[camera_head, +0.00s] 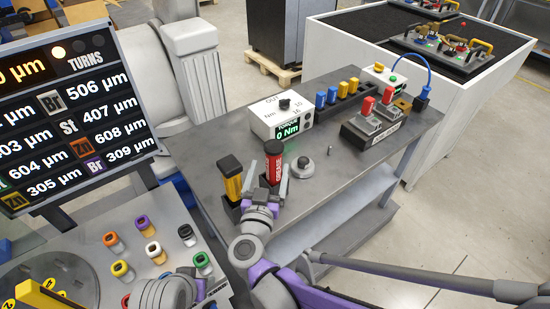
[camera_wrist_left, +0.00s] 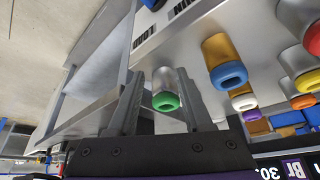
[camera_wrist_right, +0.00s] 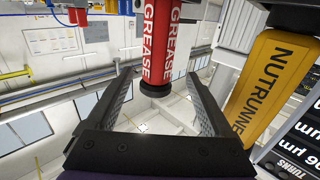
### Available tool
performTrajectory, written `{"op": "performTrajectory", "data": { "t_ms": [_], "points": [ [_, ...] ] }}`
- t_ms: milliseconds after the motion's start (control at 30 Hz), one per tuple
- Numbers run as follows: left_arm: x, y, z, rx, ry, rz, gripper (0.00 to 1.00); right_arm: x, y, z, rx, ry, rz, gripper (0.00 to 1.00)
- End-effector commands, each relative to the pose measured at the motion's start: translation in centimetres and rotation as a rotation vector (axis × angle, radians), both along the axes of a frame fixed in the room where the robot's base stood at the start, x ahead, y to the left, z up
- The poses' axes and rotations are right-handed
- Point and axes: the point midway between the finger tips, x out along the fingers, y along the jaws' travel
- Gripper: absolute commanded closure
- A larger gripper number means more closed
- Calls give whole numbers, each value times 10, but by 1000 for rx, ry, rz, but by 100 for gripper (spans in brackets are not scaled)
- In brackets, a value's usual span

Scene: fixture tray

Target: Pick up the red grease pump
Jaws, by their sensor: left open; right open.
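The red grease pump (camera_head: 273,160) stands upright with a black top on the grey bench, and it shows large in the right wrist view (camera_wrist_right: 160,42). My right gripper (camera_head: 268,182) is open. Its fingers are at either side of the pump in the head view. In the right wrist view its fingers (camera_wrist_right: 160,78) are apart, with the pump's dark end between or just beyond them; contact is not clear. My left gripper (camera_wrist_left: 161,76) is open, with a green-ringed silver cylinder (camera_wrist_left: 167,92) showing between its fingers.
The yellow nutrunner (camera_head: 231,180) stands close left of the pump. A round grey knob piece (camera_head: 302,168) is close right. A torque box (camera_head: 281,115) is behind. Several coloured-ring cylinders (camera_head: 153,251) stand on the left table. The bench's right front is clear.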

Motion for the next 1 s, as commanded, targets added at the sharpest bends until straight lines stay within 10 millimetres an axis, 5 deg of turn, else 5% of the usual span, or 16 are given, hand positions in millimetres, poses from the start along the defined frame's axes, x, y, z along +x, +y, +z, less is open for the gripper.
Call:
{"op": "performTrajectory", "data": {
  "t_ms": [633, 967, 1000],
  "points": [
    [6, 0, 21, 0, -11, 0, 50, 80, -17, -3, 0, -2, -2, 14],
    [6, 0, 22, 0, -12, 0, 50, 87, -17, -5, 0, -1, 1, 14],
    [6, 0, 22, 0, -12, 0, 50, 86, -17, -5, 0, -1, 1, 21]
  ]
}}
